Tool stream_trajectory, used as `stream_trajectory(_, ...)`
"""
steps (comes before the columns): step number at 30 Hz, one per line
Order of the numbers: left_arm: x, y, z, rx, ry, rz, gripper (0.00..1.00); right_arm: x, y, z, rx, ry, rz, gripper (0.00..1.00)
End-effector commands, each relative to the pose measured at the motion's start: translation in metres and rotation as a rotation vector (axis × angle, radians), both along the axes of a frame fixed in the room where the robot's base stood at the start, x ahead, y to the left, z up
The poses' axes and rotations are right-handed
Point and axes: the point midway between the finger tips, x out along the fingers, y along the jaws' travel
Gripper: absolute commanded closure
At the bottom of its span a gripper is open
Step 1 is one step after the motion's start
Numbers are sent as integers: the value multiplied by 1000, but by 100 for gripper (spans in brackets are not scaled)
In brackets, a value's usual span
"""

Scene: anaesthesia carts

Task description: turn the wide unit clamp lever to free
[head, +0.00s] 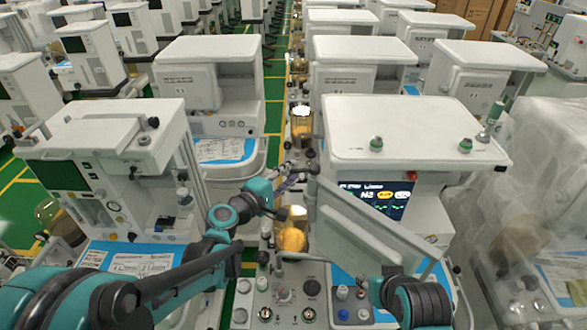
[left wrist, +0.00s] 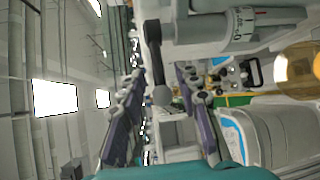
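A dark lever (left wrist: 154,55) with a grey ball end (left wrist: 162,95) shows in the left wrist view, fixed to a pale cylindrical body (left wrist: 230,30). It looks like the clamp lever. My left gripper (left wrist: 160,82) is open, its two purple fingers apart on either side of the lever; I cannot tell whether they touch it. In the head view my left gripper (head: 292,180) is small, at the centre beside the upper edge of a tilted grey panel (head: 365,232). The lever is too small to make out there. My right arm is at the lower right; its gripper does not show.
A white cart top (head: 410,125) with green knobs stands behind the panel, with a lit screen (head: 378,197) below it. Another cart (head: 105,140) is to the left, and plastic-wrapped equipment (head: 520,190) is at the right.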

Motion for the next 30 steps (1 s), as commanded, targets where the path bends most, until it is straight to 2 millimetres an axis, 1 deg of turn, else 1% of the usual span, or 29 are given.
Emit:
stream_trajectory(3, 10, -7, -1, 0, 0, -1, 67, 0, 0, 2, 0, 0, 0, 60)
stream_trajectory(6, 14, -10, -2, 0, 0, 0, 67, 0, 0, 2, 0, 0, 0, 60)
stream_trajectory(13, 14, -10, -2, 1, -1, 0, 67, 0, 0, 2, 0, 0, 0, 60)
stream_trajectory(14, 14, -10, -2, 1, -1, 0, 70, 0, 0, 2, 0, 0, 0, 60)
stream_trajectory(15, 14, -10, -2, 1, -1, 0, 81, 0, 0, 2, 0, 0, 0, 60)
stream_trajectory(17, 14, -10, -2, 1, -1, 0, 96, 0, 0, 2, 0, 0, 0, 60)
stream_trajectory(18, 14, -10, -2, 1, -1, 0, 100, 0, 0, 2, 0, 0, 0, 60)
stream_trajectory(30, 14, -11, -3, 1, 0, 0, 100, 0, 0, 2, 0, 0, 0, 60)
